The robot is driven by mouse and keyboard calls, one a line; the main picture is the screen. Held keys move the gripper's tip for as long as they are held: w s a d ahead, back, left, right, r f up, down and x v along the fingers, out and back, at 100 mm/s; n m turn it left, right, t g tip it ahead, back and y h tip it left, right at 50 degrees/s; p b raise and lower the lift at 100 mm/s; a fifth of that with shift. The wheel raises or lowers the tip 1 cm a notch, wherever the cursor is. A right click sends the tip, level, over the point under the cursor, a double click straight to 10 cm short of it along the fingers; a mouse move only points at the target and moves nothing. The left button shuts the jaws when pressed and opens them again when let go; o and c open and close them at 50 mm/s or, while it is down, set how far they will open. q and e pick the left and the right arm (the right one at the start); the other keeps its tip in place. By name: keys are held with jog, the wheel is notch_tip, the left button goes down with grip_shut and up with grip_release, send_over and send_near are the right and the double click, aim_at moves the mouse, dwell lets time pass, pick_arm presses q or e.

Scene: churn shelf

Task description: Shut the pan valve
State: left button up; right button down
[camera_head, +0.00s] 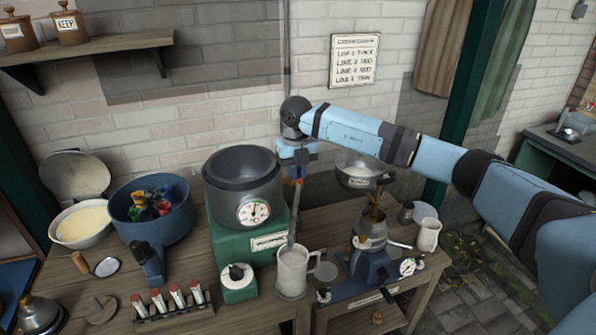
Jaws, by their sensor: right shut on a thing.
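The large dark grey pan (242,193) stands on a green base, with a round dial gauge on its front. My right gripper (298,172) is at the pan's right side, pointing down. It is shut on the orange top of a slim grey rod (293,218). The rod runs down, slightly tilted, to the mouth of a grey jug (293,272) in front of the pan. I cannot tell whether the rod is part of the pan's valve. The valve itself is not clearly visible, and the gripper partly hides that area. My left gripper is not in view.
A blue tub (150,213) with coloured pieces and a bowl of pale stuff (84,224) stand left. A green box with a knob (238,283) and a rack of small bottles (172,305) are in front. A blue machine (372,268) and a white jug (428,235) stand right.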

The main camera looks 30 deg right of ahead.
dwell(0.4)
jog(key=c, duration=1.2)
grip_release()
jog(key=shift+o, duration=0.2)
notch_tip(320, 180, up, 14)
jog(key=b, duration=0.1)
jog(key=shift+b, duration=0.35)
jog(key=shift+a+f, duration=0.1)
jog(key=shift+f, duration=0.05)
